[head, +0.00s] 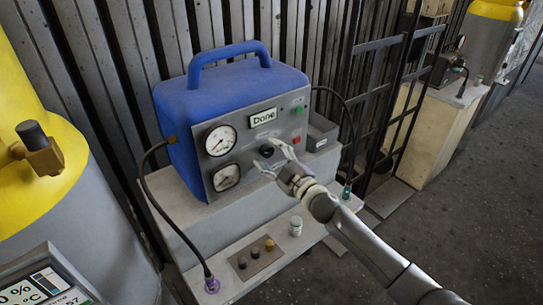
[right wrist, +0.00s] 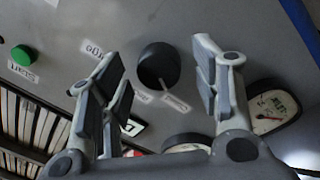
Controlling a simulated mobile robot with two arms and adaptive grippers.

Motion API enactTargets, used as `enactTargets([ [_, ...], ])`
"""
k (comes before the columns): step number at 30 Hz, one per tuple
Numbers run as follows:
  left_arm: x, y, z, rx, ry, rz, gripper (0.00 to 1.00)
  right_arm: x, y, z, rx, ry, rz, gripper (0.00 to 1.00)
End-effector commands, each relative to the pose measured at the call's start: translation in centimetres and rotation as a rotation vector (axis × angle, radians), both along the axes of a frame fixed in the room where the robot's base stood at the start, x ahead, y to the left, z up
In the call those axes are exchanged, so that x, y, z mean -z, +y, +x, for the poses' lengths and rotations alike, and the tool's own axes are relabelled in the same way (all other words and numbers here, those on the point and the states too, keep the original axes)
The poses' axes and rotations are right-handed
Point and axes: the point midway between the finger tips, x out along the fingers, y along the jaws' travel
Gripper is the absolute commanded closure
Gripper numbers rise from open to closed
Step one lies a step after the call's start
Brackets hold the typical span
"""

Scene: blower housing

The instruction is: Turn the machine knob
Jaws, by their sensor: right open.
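The blue machine (head: 225,90) has a grey front panel with a black round knob (head: 266,151) near its middle. In the right wrist view the knob (right wrist: 157,65) shows between my finger pads, with a pale pointer mark on it and small labels around it. My right gripper (head: 267,155) is open in front of the panel, its fingers on either side of the knob. In the right wrist view gaps show between the knob and both fingers. A small display (head: 263,117) above the knob reads "Done". My left gripper is not in view.
Two gauges (head: 221,140) sit left of the knob; a green button (head: 299,109) and a red button (head: 296,140) sit right. A shelf below holds a small bottle (head: 296,226) and a plate with small knobs (head: 256,258). Hoses hang on both sides.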

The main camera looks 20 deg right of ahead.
Motion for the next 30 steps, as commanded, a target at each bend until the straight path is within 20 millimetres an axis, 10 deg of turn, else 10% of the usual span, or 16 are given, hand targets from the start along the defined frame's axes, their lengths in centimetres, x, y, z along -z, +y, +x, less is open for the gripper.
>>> enactTargets([
  [11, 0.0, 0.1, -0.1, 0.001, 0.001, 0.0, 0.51, 0.3, -0.6, -1.5, 0.002, 0.003, 0.0, 0.43],
  [30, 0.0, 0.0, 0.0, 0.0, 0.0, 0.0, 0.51, 0.7, -3.4, -10.5, -0.001, 0.001, 0.002, 0.43],
])
